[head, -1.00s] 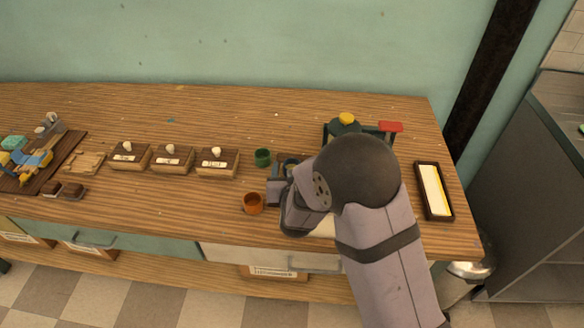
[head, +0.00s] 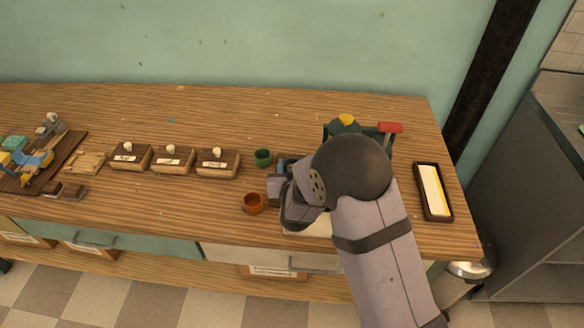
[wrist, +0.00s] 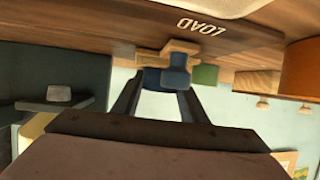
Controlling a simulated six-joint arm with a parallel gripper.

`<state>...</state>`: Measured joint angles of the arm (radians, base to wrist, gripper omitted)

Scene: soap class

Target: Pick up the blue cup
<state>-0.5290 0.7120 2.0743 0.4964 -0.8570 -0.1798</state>
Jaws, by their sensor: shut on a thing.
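The blue cup (wrist: 154,79) is between the dark fingertips of my gripper (wrist: 160,95) in the wrist view, and the gripper is shut on it. In the head view my gripper (head: 279,180) is over the front middle of the counter, and only a little of the blue cup (head: 288,163) shows beside it. The wrist hides the rest of the cup. I cannot tell whether the cup is clear of the counter.
A green cup (head: 263,158) and an orange cup (head: 253,203) stand left of my gripper. Several wooden boxes with pale knobs (head: 217,163) are farther left. A dark stand with a red part (head: 390,127) is behind my arm. A black-rimmed tray (head: 420,194) lies right.

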